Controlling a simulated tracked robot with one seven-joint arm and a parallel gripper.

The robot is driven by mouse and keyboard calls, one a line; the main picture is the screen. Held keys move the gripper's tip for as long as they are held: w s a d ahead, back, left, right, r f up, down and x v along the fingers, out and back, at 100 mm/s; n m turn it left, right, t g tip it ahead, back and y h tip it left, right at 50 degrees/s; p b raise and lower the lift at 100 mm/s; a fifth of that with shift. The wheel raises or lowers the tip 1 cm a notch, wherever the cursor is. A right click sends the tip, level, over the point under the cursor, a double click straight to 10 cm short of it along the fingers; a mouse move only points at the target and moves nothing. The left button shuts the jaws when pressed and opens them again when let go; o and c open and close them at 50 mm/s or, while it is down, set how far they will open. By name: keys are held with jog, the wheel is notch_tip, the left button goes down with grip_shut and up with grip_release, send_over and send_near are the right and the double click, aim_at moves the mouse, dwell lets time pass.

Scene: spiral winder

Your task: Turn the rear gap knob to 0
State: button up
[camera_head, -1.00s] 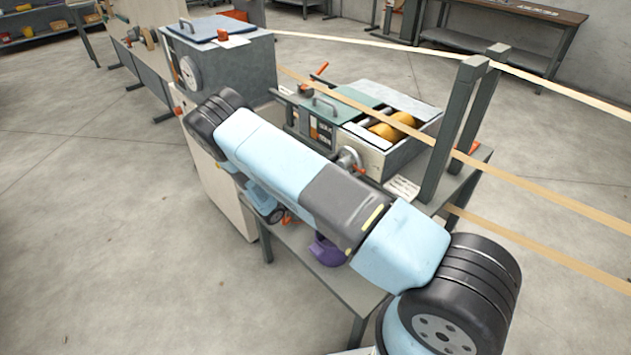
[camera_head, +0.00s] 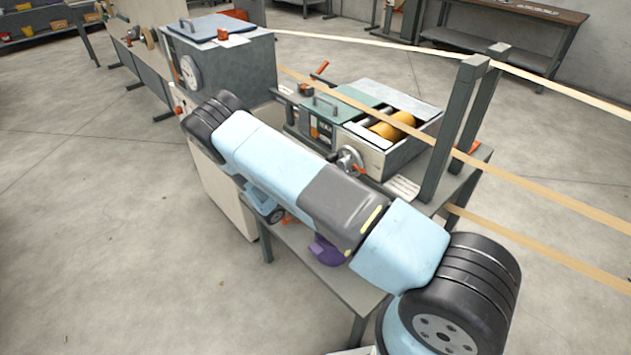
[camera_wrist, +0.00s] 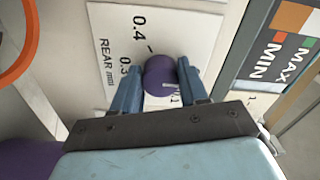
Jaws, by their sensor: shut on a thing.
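The rear gap knob (camera_wrist: 160,72) is a round purple knob in the wrist view. It stands on a pale panel with a white scale plate (camera_wrist: 104,40) marked "REAR mm". The figures 0.4 and 0.3 show on its upper left side, and 0.1 shows partly below the knob. A white line on the knob's lower right edge lies near the 0.1. My gripper (camera_wrist: 159,83) is shut on the knob, one blue finger on each side. The rest of the scale, with any 0 mark, is hidden by my gripper. In the head view my arm hides the knob.
A MAX/MIN label (camera_wrist: 286,52) is on a panel right of the knob. An orange ring (camera_wrist: 28,45) is at upper left. In the head view, a handwheel (camera_head: 349,158) and a grey-green machine unit (camera_head: 312,105) stand behind my arm. Tan strips (camera_head: 540,198) cross at right.

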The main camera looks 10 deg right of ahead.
jog(key=shift+a+f, duration=0.1)
jog(key=shift+a, duration=0.05)
jog(key=o, duration=1.1)
jog(key=shift+c, duration=0.2)
jog(key=v, duration=1.3)
jog(key=shift+s+a, duration=0.2)
jog(key=shift+s, duration=0.05)
